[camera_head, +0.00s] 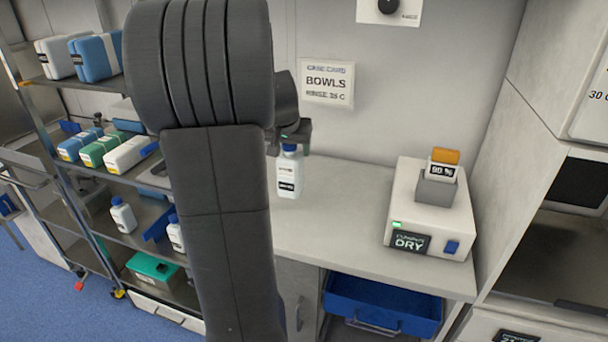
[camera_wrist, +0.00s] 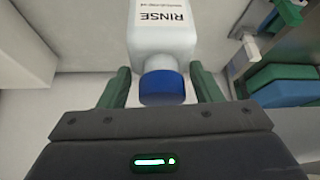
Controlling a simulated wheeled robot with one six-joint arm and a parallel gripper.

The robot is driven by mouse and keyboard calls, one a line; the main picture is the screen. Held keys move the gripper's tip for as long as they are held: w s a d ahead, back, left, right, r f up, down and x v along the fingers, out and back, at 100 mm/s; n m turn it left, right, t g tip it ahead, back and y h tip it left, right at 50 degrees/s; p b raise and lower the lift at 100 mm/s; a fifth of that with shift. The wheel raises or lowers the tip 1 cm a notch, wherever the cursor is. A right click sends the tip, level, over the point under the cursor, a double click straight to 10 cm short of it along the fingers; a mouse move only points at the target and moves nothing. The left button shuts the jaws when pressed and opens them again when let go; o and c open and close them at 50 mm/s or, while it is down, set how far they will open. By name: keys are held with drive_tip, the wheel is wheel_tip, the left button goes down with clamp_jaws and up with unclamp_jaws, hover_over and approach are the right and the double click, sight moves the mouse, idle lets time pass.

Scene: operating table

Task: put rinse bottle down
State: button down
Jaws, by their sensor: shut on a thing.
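Whether the bottle's base touches the counter (camera_head: 335,215) I cannot tell.
A white DRY device (camera_head: 432,215) stands on the counter's right. An open blue drawer (camera_head: 383,305) is below the counter's front edge. A shelf rack (camera_head: 100,178) with bottles and boxes is at left. The counter between bottle and device is clear. My arm hides part of the rack and counter.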

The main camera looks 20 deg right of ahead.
sight(291, 164)
drive_tip(key=shift+f, duration=2.8)
drive_tip(key=shift+w+f, duration=0.1)
drive_tip(key=shift+f, duration=0.05)
drive_tip(key=shift+c, duration=2.1)
unclamp_jaws()
drive_tip(key=shift+s+a+r, duration=0.1)
drive_tip(key=shift+s+r, duration=0.1)
drive_tip(key=shift+r, duration=0.3)
drive_tip(key=v, duration=1.1)
drive_tip(key=shift+r, duration=0.1)
